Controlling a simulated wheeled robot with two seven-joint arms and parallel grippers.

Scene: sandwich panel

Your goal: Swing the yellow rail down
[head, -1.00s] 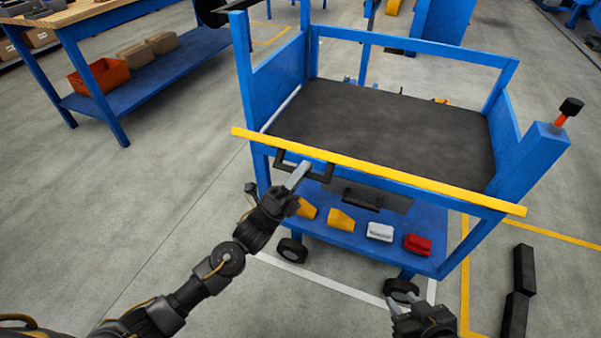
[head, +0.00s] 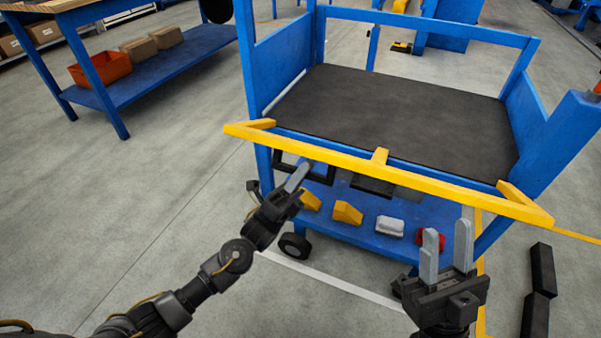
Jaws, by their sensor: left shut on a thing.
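The yellow rail (head: 330,159) runs along the front of the blue cart (head: 285,75). It stands out from the cart's front edge on short yellow arms at its ends and middle. A black handle (head: 322,181) hangs below its left part. My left gripper (head: 298,175) is shut on the handle, below the rail; the exact contact is partly hidden by the fingers. My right gripper (head: 446,248) is open and empty, fingers pointing up, in front of the cart's lower right, below the rail.
The cart has a dark top (head: 390,110) and a lower shelf with yellow blocks (head: 347,213), a white block (head: 389,225) and a red one (head: 430,238). A blue bench (head: 185,60) stands at far left. Black bars (head: 541,270) lie on the floor at right.

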